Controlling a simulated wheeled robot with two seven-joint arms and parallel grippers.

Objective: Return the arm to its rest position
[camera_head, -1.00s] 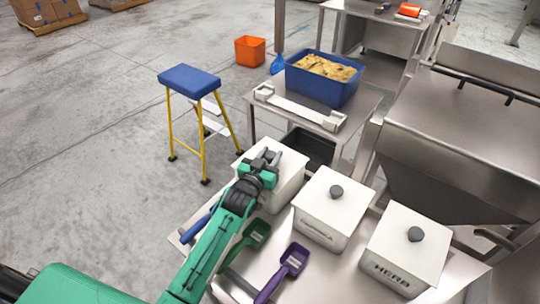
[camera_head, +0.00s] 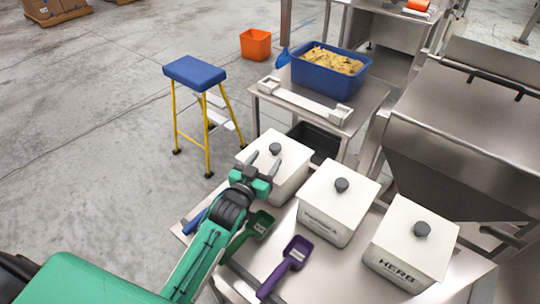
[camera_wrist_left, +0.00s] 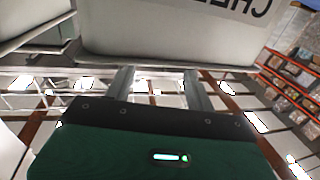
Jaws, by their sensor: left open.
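My left gripper (camera_head: 264,166) is open and empty, its two fingers spread apart. In the head view it is in front of the leftmost white lidded bin (camera_head: 290,180), below the bin's dark round lid knob (camera_head: 275,148) in the picture. The knob is in plain view, clear of the fingers. In the left wrist view the parted fingers (camera_wrist_left: 158,88) have nothing between them, and a white bin with partly cut-off lettering (camera_wrist_left: 175,30) fills the top. My right gripper shows in neither view.
Two more white lidded bins, the middle one (camera_head: 330,230) and the HERB one (camera_head: 395,270), stand on the steel table. A green scoop (camera_head: 260,224) and a purple scoop (camera_head: 295,255) lie near my arm. A blue-topped stool (camera_head: 195,73) stands left; floor there is open.

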